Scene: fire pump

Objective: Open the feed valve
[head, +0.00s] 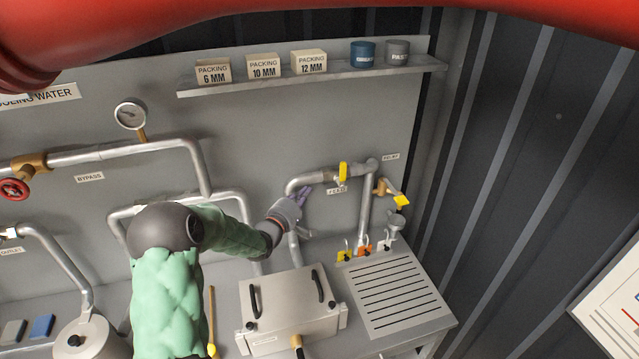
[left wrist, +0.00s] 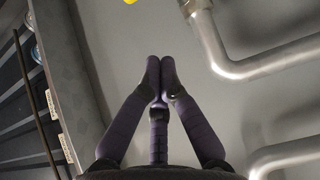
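A yellow valve lever (head: 343,173) stands upright on the silver pipe at the panel's right side. The small label (head: 336,190) below it is hard to read but looks like the feed label. A second yellow handle (head: 402,201) sits lower right, on a brass fitting. My left gripper (head: 302,196) is just left of and below the upright lever, apart from it. In the left wrist view its fingertips (left wrist: 160,68) meet with nothing between them. A bit of yellow (left wrist: 131,2) shows at that view's top edge. My right gripper is out of view.
Silver pipes (head: 295,245) run close around the left gripper. A grey box (head: 290,310) with black handles and a slotted drain tray (head: 385,295) stand below. A shelf (head: 240,84) with packing boxes is above. A large red shape (head: 300,18) crosses the top.

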